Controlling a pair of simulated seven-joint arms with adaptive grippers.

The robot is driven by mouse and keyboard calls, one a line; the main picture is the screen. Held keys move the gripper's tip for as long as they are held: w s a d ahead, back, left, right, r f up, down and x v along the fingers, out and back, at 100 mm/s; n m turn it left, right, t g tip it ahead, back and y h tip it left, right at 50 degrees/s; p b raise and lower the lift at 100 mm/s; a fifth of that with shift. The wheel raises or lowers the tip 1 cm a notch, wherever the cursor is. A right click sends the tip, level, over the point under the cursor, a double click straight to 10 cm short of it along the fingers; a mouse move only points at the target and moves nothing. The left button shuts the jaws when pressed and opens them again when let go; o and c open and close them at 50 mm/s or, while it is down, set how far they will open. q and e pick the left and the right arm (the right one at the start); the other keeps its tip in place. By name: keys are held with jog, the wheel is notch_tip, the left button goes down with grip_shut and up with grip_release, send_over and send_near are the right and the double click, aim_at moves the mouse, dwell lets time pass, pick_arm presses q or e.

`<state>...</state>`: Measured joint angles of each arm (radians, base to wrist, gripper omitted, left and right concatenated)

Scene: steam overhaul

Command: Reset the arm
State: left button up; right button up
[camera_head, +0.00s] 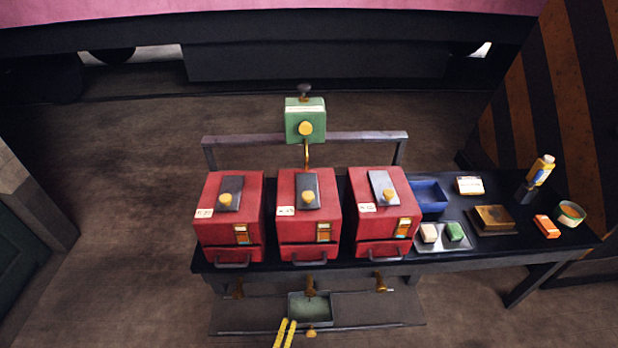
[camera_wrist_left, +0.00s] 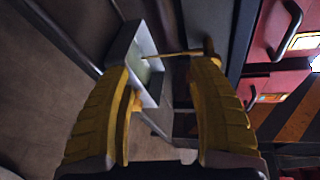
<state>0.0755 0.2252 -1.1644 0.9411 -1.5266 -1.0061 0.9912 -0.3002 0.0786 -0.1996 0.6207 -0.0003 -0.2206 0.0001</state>
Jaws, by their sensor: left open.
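My left gripper (camera_head: 288,322) has yellow fingers and shows at the bottom of the head view, just below and left of a small grey tray (camera_head: 311,309). In the left wrist view the gripper (camera_wrist_left: 162,72) is open, with a clear gap between its fingers. The tray (camera_wrist_left: 125,45) and a thin brass rod lie beyond that gap. I cannot tell whether a finger touches the tray. Nothing is seen held. My right gripper is in neither view.
Three red boxes (camera_head: 310,205) stand on the dark bench, with brass taps (camera_head: 381,284) below. A green box (camera_head: 305,120) stands behind them. A blue tray (camera_head: 429,195), a bottle (camera_head: 541,172) and a bowl (camera_head: 570,213) are at the right. The floor at left is clear.

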pick_arm(q)
jog(key=s+a+f+n+g+y, duration=0.2)
jog(key=s+a+f+n+g, duration=0.15)
jog(key=a+f, duration=0.35)
jog(key=s+a+f+n+g+y, duration=0.35)
jog(key=s+a+f, duration=0.2)
jog(key=f, duration=0.35)
jog(key=s+a+f+n+g, duration=0.1)
jog(key=s+f+n+g, duration=0.1)
jog(key=s, duration=0.7)
jog(key=s+a+f+n+g+h, duration=0.1)
jog(key=s+n, duration=0.4)
jog(key=s, duration=0.5)
jog(key=s+a+f+n+g+h, duration=0.1)
jog(key=s+a+f+n+g, duration=0.2)
jog(key=s, duration=0.7)
jog(key=shift+s+a+f+n+g, duration=0.15)
jog(key=shift+a+f+n+g, duration=0.15)
jog(key=shift+f+n, duration=0.5)
